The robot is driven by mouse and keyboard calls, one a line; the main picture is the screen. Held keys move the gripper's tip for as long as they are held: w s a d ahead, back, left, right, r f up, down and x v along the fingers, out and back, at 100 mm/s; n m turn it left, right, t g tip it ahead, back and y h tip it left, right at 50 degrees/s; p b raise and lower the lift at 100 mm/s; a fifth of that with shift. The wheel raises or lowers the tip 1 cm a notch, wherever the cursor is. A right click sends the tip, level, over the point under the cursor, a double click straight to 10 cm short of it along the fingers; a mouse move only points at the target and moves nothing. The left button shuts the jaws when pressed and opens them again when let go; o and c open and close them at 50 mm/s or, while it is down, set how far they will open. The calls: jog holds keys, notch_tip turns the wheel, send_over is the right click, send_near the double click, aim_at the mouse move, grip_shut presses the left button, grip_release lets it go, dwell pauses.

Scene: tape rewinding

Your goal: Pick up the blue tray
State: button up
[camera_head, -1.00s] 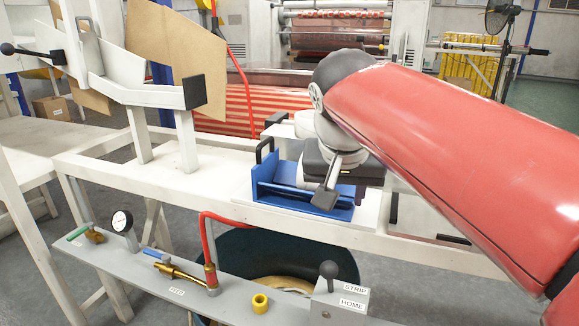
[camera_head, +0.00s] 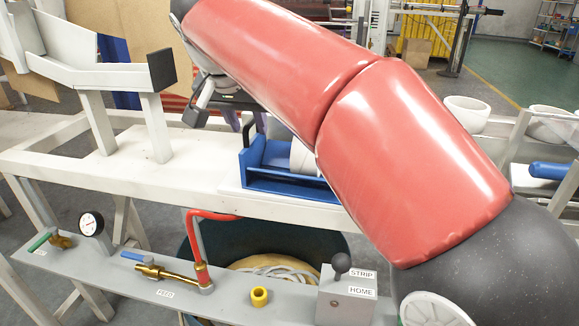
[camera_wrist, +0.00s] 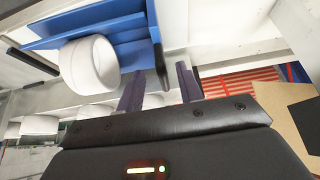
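The blue tray (camera_head: 257,165) sits on a white board on the white bench, with a white roll (camera_head: 302,158) in it. A black handle (camera_head: 251,128) stands at its left end; my red arm hides its right part. My gripper (camera_head: 240,119) is just behind and left of that end, partly hidden by my arm. In the wrist view, the blue tray (camera_wrist: 128,24) and white roll (camera_wrist: 88,65) are at upper left. My gripper (camera_wrist: 160,68) is open, fingers apart, with the black handle (camera_wrist: 162,52) showing in line with the gap. I cannot tell if they touch.
A white stand with a black end plate (camera_head: 161,69) rises on the bench left of the tray. White bowls (camera_head: 466,113) are at right.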

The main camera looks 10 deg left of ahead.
aim_at(253, 142)
jog(key=x, duration=0.3)
jog(key=s+x, duration=0.1)
jog(key=shift+w+d+f+b, duration=0.1)
jog(key=shift+w+f+b, duration=0.1)
jog(key=shift+f+b, duration=0.3)
jog(key=shift+w+f, duration=0.35)
jog(key=shift+f, duration=0.25)
jog(key=shift+r, duration=0.1)
grip_shut()
